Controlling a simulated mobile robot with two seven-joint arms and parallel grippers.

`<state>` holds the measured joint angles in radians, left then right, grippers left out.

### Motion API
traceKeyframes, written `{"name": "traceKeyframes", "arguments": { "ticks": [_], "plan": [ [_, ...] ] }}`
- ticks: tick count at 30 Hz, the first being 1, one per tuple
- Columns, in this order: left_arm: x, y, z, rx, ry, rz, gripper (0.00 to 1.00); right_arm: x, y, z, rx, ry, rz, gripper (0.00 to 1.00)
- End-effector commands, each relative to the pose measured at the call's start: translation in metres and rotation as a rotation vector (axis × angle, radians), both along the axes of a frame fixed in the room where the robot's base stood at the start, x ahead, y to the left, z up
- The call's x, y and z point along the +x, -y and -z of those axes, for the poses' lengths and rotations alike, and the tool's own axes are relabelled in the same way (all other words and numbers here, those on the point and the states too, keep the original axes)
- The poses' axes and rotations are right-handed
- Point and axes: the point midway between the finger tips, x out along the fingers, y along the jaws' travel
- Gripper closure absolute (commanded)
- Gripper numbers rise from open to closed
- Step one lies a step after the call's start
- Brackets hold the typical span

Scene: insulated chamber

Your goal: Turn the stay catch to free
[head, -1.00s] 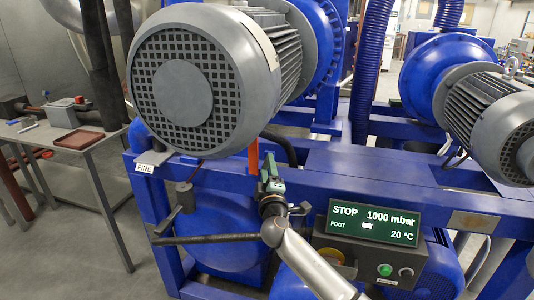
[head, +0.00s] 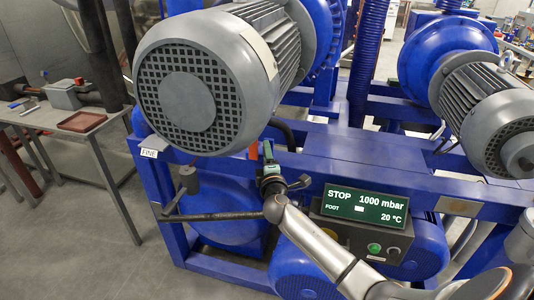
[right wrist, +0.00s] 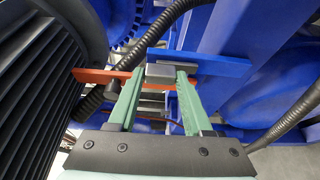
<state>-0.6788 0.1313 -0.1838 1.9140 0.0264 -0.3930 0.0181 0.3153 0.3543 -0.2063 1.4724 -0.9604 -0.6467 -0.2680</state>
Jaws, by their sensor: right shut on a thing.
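The stay catch appears to be the orange bar (right wrist: 100,75) with a grey block (right wrist: 160,71) at its right end in the right wrist view. Its orange part (head: 253,151) shows below the large grey motor in the head view. My right gripper (right wrist: 161,74) has its green fingers on both sides of the grey block and is shut on it. In the head view the right gripper (head: 267,150) points up beside the orange part, and its fingertips are small there. No marking of the catch's position can be read. My left gripper is not in view.
The grey motor (head: 205,85) overhangs close to the gripper's left. A black-gripped bar (head: 215,215) crosses below. A display (head: 366,203) reading STOP stands right of my wrist. In the right wrist view, a blue bar (right wrist: 205,62) lies behind the block, and a black hose (right wrist: 160,25) runs behind.

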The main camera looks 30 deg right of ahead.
Motion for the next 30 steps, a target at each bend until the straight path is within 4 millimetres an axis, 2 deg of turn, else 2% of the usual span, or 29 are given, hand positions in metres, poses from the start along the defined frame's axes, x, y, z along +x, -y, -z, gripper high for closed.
{"name": "traceKeyframes", "arguments": {
  "ticks": [5,6,13,23,26,30],
  "plan": [
    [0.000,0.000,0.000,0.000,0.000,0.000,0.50,-0.001,0.000,0.002,-0.004,-0.005,0.002,1.00],
    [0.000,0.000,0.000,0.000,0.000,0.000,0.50,-0.001,0.000,0.002,-0.004,-0.004,0.002,0.47],
    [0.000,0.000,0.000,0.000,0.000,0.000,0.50,0.000,0.000,0.001,-0.002,-0.002,0.001,0.21],
    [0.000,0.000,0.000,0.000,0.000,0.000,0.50,-0.003,-0.001,0.001,-0.002,-0.001,0.000,0.20],
    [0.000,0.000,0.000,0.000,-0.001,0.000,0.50,-0.010,-0.005,0.001,0.000,-0.001,0.000,0.20],
    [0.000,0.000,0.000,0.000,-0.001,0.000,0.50,-0.030,-0.015,0.001,0.000,-0.001,-0.001,0.20]
  ]
}}
